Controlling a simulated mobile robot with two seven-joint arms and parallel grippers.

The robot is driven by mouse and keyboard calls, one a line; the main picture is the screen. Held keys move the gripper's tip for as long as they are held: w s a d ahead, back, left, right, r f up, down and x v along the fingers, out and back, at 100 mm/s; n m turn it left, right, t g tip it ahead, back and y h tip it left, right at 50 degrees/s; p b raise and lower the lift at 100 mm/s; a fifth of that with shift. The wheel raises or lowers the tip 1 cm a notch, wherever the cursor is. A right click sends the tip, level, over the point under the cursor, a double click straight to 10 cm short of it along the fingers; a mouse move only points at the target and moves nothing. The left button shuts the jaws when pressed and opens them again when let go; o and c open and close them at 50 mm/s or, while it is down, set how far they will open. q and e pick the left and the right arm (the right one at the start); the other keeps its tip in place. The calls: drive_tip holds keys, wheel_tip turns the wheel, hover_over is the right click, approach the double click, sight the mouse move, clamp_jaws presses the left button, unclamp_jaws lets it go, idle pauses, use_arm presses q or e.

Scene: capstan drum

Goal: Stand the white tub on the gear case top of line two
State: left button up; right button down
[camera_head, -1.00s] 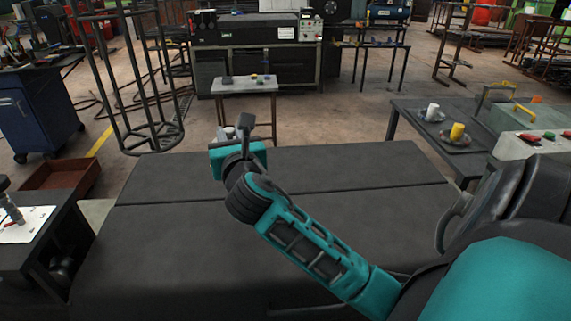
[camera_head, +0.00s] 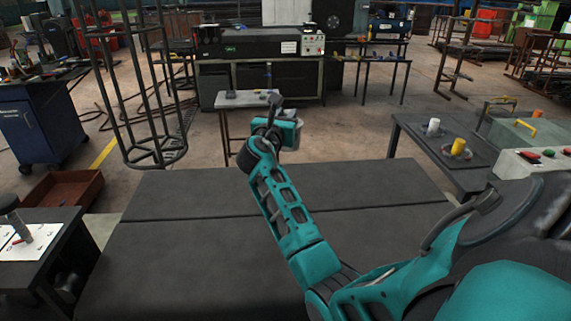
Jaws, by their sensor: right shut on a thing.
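My right gripper (camera_head: 275,104) is out past the far edge of the dark bench, seen from behind, in front of the small grey table. It is shut on a pale thing (camera_head: 298,122), mostly hidden by the hand; I cannot tell surely that it is the white tub. A white cylinder (camera_head: 433,127) stands on a dish on the right-hand table, far from the gripper. A black machine (camera_head: 262,43) at the back carries a small green label too small to read; I cannot pick out its gear case surely. My left gripper is out of view.
The small grey table (camera_head: 243,99) bears small items. A tall wire frame (camera_head: 140,90) stands at left, with a blue cabinet (camera_head: 35,125) beyond. The dark bench (camera_head: 170,250) is bare.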

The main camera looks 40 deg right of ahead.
wheel_tip(320, 180, down, 8)
drive_tip(key=shift+f+b, duration=0.1)
drive_tip(key=shift+b, duration=0.8)
drive_tip(key=shift+f+b, duration=0.7)
drive_tip(key=shift+f, duration=1.5)
drive_tip(key=shift+f, duration=0.15)
drive_tip(key=c, duration=0.9)
unclamp_jaws()
drive_tip(key=v, duration=1.2)
drive_tip(key=shift+p, duration=0.45)
